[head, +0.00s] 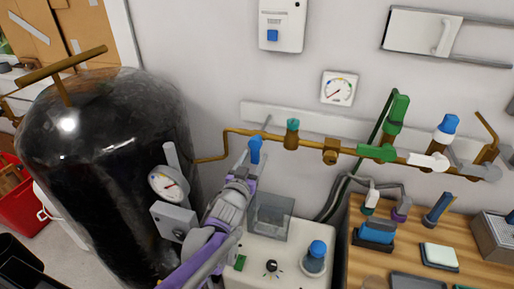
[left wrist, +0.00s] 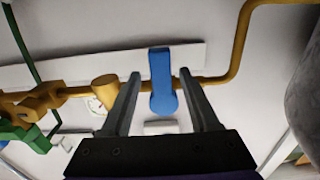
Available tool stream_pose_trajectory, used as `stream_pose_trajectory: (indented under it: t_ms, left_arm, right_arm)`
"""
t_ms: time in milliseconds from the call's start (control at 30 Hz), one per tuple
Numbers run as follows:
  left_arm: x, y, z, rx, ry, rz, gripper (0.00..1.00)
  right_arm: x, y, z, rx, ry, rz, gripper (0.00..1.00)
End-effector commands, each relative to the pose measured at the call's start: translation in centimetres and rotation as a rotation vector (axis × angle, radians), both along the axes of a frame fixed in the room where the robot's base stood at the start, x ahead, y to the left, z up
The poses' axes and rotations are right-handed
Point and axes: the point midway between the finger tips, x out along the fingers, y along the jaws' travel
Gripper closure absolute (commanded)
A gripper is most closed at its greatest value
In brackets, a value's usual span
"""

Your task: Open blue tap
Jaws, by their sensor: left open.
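The blue tap handle (head: 255,149) stands upright on the brass pipe (head: 229,135) along the wall. In the left wrist view the blue handle (left wrist: 162,80) shows between the two fingers, with visible space on both sides. My left gripper (head: 246,166) is open and reaches up to the handle from below in the head view. Its fingers show better in the left wrist view (left wrist: 160,73). I cannot tell whether a finger touches the handle. My right gripper is not in view.
A brass fitting (head: 292,135) stands beside the tap; green valves (head: 396,110) and a white, blue-topped valve (head: 445,129) are further right. A black tank (head: 95,150) with a gauge (head: 168,184) is on the left. Below are a white cabinet (head: 290,230) and a wooden bench (head: 445,215).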

Motion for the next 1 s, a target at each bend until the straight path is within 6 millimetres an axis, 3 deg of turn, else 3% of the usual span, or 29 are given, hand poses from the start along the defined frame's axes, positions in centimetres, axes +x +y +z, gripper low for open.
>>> stream_pose_trajectory:
  t_ms: [100,300,667,1000]
  left_arm:
    - [2.1,-0.7,0.1,0.000,0.000,0.000,0.39]
    - [4.3,-1.4,0.0,0.000,0.001,0.001,0.39]
    - [4.9,-1.5,0.0,0.001,0.002,0.001,0.39]
    - [4.9,-1.5,0.0,0.001,0.002,0.001,0.96]
  right_arm:
    - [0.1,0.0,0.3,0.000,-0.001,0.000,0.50]
    - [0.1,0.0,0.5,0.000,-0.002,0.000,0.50]
    - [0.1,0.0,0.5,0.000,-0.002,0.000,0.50]
    - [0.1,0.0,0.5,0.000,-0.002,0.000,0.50]
